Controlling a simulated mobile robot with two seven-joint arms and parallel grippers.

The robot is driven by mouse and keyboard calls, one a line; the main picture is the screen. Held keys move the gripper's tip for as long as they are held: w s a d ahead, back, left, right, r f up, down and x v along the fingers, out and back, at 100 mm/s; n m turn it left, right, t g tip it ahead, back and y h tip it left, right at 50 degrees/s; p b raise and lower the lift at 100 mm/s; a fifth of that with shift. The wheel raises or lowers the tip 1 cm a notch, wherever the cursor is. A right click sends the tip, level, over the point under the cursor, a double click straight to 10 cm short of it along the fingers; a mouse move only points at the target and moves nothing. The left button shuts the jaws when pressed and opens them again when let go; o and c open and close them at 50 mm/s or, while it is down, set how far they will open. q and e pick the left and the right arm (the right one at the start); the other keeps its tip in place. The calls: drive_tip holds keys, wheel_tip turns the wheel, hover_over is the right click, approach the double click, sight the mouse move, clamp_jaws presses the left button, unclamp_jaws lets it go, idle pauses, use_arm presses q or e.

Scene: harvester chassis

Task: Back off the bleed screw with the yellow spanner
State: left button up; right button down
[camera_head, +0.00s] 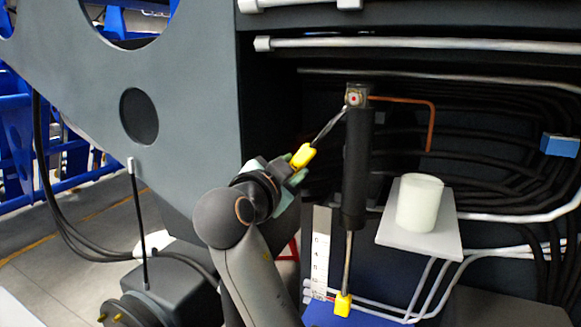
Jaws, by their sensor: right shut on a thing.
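The bleed screw (354,98) is a small light fitting with a red centre, at the top of a black upright cylinder (355,170). The yellow spanner (304,156) slants up to the right, its grey shank ending at or very near the screw. I cannot tell whether its jaw is around the screw or only beside it. My right gripper (296,168) is shut on the yellow handle, below and left of the screw, and its fingers are partly hidden. My left gripper is not in view.
A copper pipe (432,125) runs right from the cylinder's top. A white cup (420,203) stands on a grey shelf (455,240) to the right. Black hoses and pale pipes fill the recess behind. A grey chassis panel (190,100) stands left.

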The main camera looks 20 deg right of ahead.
drive_tip(key=shift+s+d+f+n+p, duration=0.3)
drive_tip(key=shift+s+d+f+n, duration=0.55)
drive_tip(key=shift+s+d+n, duration=0.3)
drive_tip(key=shift+a, duration=0.15)
